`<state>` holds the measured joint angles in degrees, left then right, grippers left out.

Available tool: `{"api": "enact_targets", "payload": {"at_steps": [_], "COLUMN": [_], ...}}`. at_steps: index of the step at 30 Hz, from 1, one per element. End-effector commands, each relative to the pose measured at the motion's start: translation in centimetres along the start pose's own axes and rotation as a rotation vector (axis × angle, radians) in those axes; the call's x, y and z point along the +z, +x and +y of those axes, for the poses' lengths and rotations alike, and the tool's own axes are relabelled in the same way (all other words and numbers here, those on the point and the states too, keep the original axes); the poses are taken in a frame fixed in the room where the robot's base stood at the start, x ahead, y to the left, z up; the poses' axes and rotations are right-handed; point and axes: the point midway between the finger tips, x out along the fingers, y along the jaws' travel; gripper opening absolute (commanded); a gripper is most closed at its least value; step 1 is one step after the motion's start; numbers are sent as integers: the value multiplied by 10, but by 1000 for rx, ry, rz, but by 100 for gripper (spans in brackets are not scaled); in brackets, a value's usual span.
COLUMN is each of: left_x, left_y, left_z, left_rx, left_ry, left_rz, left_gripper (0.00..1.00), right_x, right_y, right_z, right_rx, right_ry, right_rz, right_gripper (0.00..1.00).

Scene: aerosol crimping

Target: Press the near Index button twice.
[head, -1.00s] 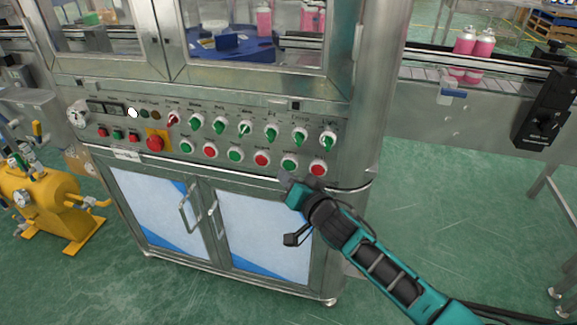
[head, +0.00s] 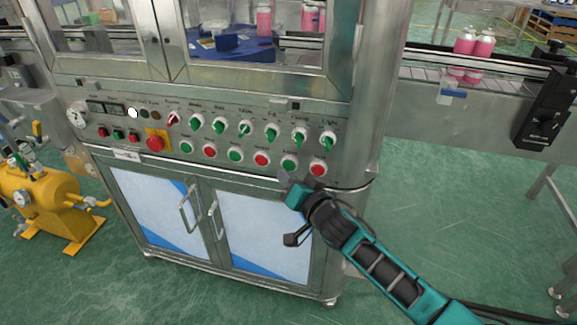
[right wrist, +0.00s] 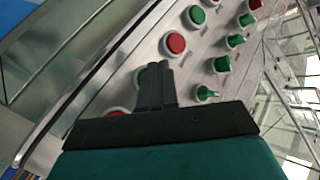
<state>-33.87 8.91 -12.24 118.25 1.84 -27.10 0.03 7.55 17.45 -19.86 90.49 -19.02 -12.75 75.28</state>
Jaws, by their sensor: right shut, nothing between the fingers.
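The control panel (head: 150,118) on the steel machine carries a lower row of round push buttons, alternating green and red, in white rims. Their labels are too small to read, so I cannot tell which is Index. At the right end are a green button (head: 289,163) and a red button (head: 318,168). My right gripper (head: 285,180) is shut and empty, its tips just below that green button. In the right wrist view, the shut fingers (right wrist: 157,72) partly cover a green button (right wrist: 140,76), between two red buttons. I cannot tell whether they touch it. My left gripper is not in view.
Green selector knobs (head: 272,133) stick out above the buttons. A red emergency button on a yellow plate (head: 155,141) is at the left. A steel rail (head: 345,187) runs under the panel, above the cabinet doors (head: 262,235). A conveyor (head: 470,80) extends right.

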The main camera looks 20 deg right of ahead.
Motion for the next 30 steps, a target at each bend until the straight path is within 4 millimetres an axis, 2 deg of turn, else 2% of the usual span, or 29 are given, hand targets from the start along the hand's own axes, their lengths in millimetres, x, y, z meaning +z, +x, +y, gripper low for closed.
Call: {"api": "enact_targets", "payload": {"at_steps": [30], "left_x": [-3], "left_y": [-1], "left_z": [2], "left_rx": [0], "left_ry": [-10], "left_rz": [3], "left_gripper": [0], "right_x": [-4], "right_y": [6], "right_z": [4], "right_rx": [0], "right_ry": [0], "right_rz": [0], "right_gripper": [0]}}
